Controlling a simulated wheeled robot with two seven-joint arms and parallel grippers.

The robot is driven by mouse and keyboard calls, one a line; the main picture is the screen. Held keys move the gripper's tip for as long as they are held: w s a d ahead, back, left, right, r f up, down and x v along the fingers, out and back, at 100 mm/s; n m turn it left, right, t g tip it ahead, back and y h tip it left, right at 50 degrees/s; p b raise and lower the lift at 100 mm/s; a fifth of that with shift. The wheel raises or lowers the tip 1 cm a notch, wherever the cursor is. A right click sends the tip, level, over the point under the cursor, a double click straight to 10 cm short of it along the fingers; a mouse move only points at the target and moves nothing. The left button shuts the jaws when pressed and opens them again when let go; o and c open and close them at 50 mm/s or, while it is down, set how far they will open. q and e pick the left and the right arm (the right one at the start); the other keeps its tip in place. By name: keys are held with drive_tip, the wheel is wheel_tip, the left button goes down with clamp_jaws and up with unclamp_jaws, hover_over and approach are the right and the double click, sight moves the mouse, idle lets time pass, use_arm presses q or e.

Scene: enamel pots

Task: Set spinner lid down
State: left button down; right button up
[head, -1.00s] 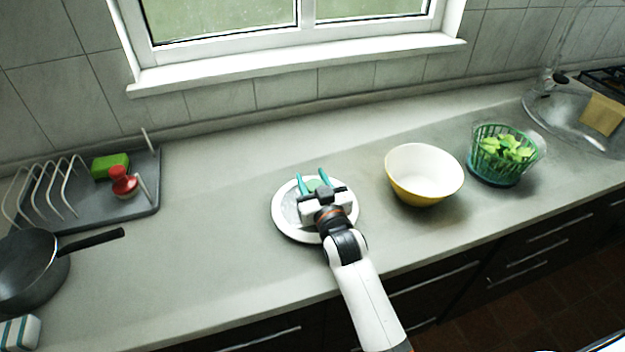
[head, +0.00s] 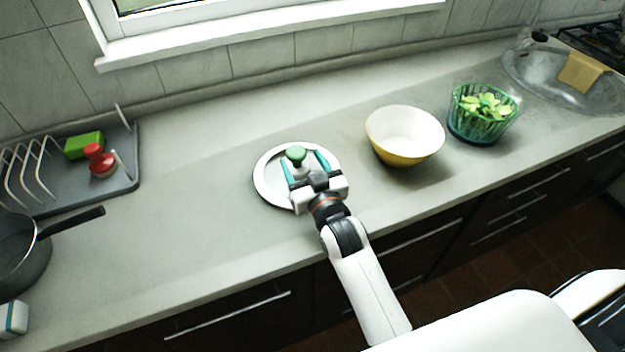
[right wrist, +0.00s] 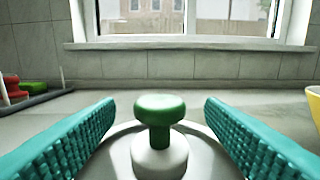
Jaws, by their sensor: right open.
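The spinner lid (head: 268,188) is a round white disc with a green-topped knob (head: 296,154). It lies flat on the grey counter, left of the yellow bowl. My right gripper (head: 307,163) is open, its teal fingers apart on either side of the knob and not touching it. In the right wrist view the knob (right wrist: 160,125) stands upright between the two fingers, with a gap on each side. The green spinner basket (head: 482,115) with leaves in it stands at the right in a clear bowl.
A yellow bowl (head: 404,138) with a white inside stands between the lid and the basket. At the left are a grey dish rack (head: 122,178) with a green sponge and a red-knobbed item, and a dark pan (head: 22,255). The counter left of the lid is clear.

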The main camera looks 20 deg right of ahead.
drive_tip(key=s, duration=0.6)
drive_tip(key=shift+d+b, duration=0.1)
drive_tip(key=shift+b, duration=0.2)
